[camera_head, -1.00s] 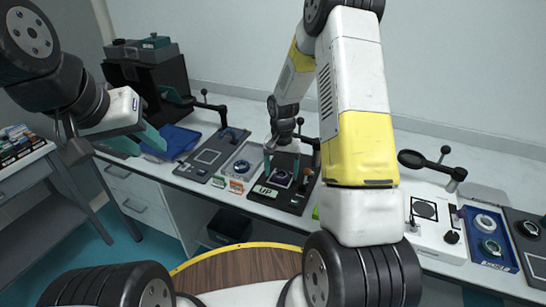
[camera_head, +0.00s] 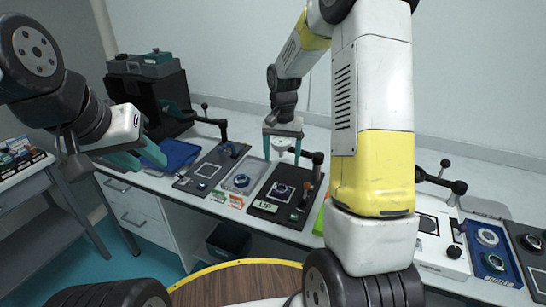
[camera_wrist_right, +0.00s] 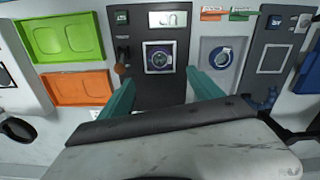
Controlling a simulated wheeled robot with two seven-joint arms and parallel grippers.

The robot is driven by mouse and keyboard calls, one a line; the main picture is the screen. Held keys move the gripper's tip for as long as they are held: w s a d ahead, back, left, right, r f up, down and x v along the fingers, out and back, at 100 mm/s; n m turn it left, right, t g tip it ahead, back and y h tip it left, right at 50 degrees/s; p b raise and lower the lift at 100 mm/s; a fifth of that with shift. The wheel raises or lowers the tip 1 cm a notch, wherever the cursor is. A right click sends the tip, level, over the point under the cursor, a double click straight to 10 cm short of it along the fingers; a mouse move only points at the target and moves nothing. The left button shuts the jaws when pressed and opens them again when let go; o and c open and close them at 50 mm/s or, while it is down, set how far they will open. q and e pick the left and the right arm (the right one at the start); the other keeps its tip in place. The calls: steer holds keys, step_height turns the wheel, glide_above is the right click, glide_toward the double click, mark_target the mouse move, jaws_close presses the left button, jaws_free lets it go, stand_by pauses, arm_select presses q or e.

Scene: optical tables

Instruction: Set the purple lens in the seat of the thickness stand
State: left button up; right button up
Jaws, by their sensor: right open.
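The purple lens (camera_head: 281,190) lies over the square seat of a dark stand (camera_head: 265,206), which has an "UP" display and an upright arm. In the right wrist view, the lens (camera_wrist_right: 159,57) is a dark disc with a purple rim, inside the pale square outline on the stand (camera_wrist_right: 150,93). My right gripper (camera_head: 283,150) is above and behind the stand, open and empty. Its teal fingers (camera_wrist_right: 163,92) are spread wide, clear of the lens. My left gripper (camera_head: 140,158) hangs at the left, away from the stand; its finger gap is unclear.
A grey tray with a blue ring (camera_head: 242,181) stands left of the stand, then another dark plate (camera_head: 192,184) and a blue tray (camera_head: 180,153). Green (camera_wrist_right: 62,60) and orange (camera_wrist_right: 62,100) trays show in the wrist view.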

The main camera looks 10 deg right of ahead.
steer(key=s+r+n+t, duration=0.1)
steer(key=s+r, duration=0.4)
steer(key=r, duration=0.2)
steer(key=s+r+n+t, duration=0.1)
steer(key=s+r+t, duration=0.1)
steer(key=s+r, duration=0.4)
steer(key=s+a+r+n+t+y, duration=0.1)
steer(key=s+r, duration=0.2)
steer(key=s, duration=0.3)
steer(key=s+a+r+n+t+y, duration=0.1)
steer(key=s+r+n+t, duration=0.1)
steer(key=s, duration=0.5)
steer(key=shift+s+r, duration=0.15)
steer(key=shift+r, duration=0.5)
